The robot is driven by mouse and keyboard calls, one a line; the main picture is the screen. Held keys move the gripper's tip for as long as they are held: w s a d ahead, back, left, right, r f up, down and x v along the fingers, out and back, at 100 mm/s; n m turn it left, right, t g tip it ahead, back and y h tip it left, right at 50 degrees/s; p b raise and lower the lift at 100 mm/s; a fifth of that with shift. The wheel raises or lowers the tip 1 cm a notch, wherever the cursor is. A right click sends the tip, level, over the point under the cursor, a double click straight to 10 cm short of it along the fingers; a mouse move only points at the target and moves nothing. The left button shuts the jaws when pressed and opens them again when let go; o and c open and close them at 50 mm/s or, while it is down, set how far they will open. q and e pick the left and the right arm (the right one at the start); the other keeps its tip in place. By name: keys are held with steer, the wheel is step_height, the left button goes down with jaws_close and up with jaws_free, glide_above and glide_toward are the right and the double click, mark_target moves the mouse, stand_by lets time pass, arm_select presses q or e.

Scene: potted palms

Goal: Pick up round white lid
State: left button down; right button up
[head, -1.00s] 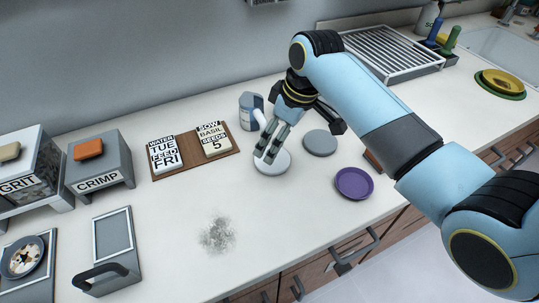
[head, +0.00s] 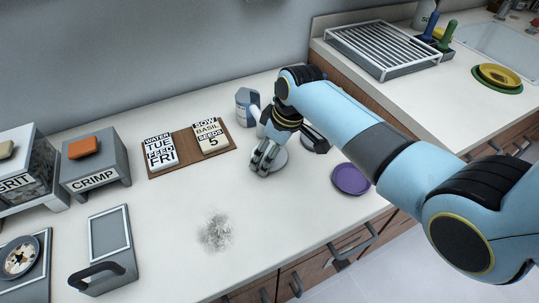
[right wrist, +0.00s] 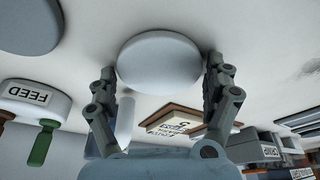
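The round white lid (head: 281,160) lies flat on the white counter, partly hidden by my right gripper (head: 264,163). In the right wrist view the lid (right wrist: 158,60) shows whole, at the fingertip end of the gripper. My right gripper is open, with one finger on each side of the lid there. A gap shows beside the left finger, while the right fingertip is close to the rim. I cannot tell whether it touches. My left gripper is not in view.
A purple dish (head: 350,179) lies right of the lid, near the counter's front edge. A blue-grey bottle (head: 245,108) stands behind. A wooden board (head: 186,147) with cards lies left. Grey dirt (head: 215,233) is in front.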

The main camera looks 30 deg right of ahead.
steer(key=c, duration=0.6)
steer(key=shift+o, duration=0.2)
steer(key=shift+r, duration=0.15)
